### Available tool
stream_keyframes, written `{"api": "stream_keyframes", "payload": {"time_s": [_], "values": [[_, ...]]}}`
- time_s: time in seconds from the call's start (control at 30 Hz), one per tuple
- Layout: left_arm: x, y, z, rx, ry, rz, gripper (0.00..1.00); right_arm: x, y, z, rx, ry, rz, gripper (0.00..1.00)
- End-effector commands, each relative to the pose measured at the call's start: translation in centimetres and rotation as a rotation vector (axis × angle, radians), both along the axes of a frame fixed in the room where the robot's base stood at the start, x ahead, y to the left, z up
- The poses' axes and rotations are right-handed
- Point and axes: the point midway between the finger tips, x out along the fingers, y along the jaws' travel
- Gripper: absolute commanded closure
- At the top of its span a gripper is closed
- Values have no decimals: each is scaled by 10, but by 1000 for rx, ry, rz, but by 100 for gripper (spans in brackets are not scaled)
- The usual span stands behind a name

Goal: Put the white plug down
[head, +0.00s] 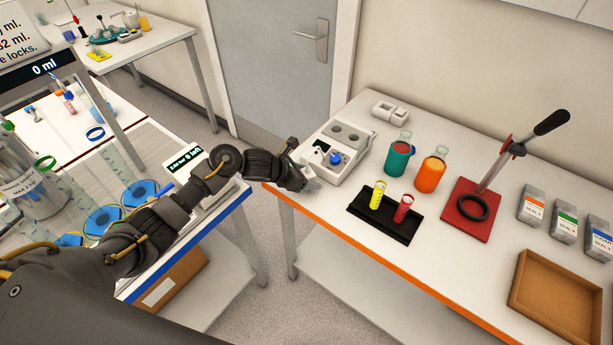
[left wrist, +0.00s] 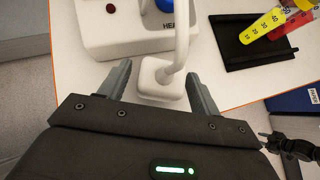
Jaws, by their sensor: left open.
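The white plug (left wrist: 158,80) stands on the white tabletop near its orange-edged corner, with a thick white cord or stem rising from it. My left gripper (left wrist: 159,72) is open around it, with one finger on each side; I cannot tell whether either finger touches it. In the head view my left gripper (head: 311,186) is at the table's left corner, beside the white heater unit (head: 352,150) with its blue knob, and largely hides the plug. A dark jointed part at the lower right of the left wrist view may be my right gripper; its jaws are unclear.
A black rack (head: 362,209) with a yellow and a red tube stands right of the gripper. Green and orange beakers (head: 431,174), a red-based lever press (head: 470,222) and a brown tray (head: 555,300) are farther right. A white socket block (head: 390,112) lies behind the heater.

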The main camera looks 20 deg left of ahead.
Motion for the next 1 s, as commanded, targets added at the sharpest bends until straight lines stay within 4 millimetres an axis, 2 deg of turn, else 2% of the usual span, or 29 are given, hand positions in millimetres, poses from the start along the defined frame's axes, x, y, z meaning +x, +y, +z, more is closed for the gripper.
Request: {"api": "stream_keyframes", "payload": {"time_s": [0.2, 0.27, 0.7, 1.0], "values": [[0, 0, 7, -1, 0, 1, 37, 0, 2, 8, 2, -1, -1, 64], [-4, 6, 9, 2, -5, 0, 37, 0, 2, 2, 2, -1, -1, 64], [-52, 52, 66, 4, -3, 0, 37, 0, 1, -15, 1, -1, 0, 64], [-64, 62, 83, 0, 0, 0, 37, 0, -2, -18, -3, -1, 1, 64]]}}
